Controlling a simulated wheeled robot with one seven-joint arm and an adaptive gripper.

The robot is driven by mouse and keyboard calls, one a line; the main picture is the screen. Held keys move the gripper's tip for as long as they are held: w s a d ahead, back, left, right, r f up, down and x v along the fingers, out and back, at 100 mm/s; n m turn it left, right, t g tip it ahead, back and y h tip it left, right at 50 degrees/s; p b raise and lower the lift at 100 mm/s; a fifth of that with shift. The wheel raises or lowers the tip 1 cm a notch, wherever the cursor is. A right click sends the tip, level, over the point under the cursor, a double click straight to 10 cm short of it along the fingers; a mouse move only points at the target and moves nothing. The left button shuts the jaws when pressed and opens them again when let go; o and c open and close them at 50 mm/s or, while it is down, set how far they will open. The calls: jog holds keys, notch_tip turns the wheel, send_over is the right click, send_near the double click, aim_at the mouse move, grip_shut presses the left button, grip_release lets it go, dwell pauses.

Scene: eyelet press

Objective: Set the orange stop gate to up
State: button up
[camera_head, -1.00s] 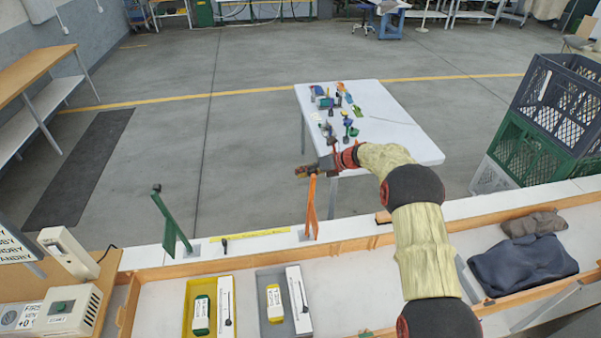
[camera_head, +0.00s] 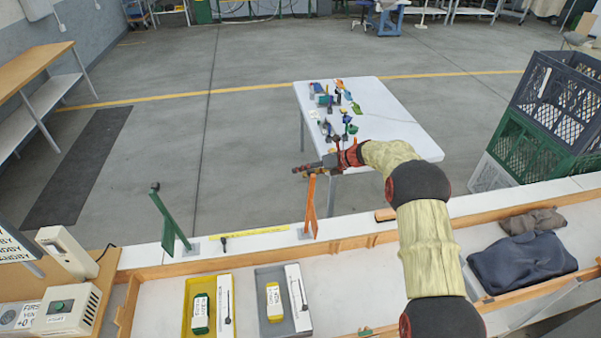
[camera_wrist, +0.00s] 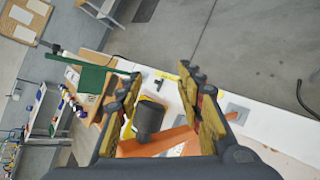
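The orange stop gate (camera_head: 311,206) is a flat orange arm standing up from the white rail, leaning slightly. Its top end is at my gripper (camera_head: 304,168), which partly hides it. In the wrist view, the orange gate (camera_wrist: 168,143) and its dark knob (camera_wrist: 148,118) lie between the two fingers of my gripper (camera_wrist: 165,98). The fingers are spread, with visible gaps beside the knob. I cannot tell whether either finger touches it.
A green gate (camera_head: 169,220) stands tilted on the rail to the left. Yellow (camera_head: 187,310) and grey (camera_head: 264,320) trays lie in the trough. A white table (camera_head: 395,125) with small items stands beyond the gripper. Dark and green crates (camera_head: 545,115) are at right.

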jog(key=v, duration=1)
jog(key=shift+s+d, duration=0.15)
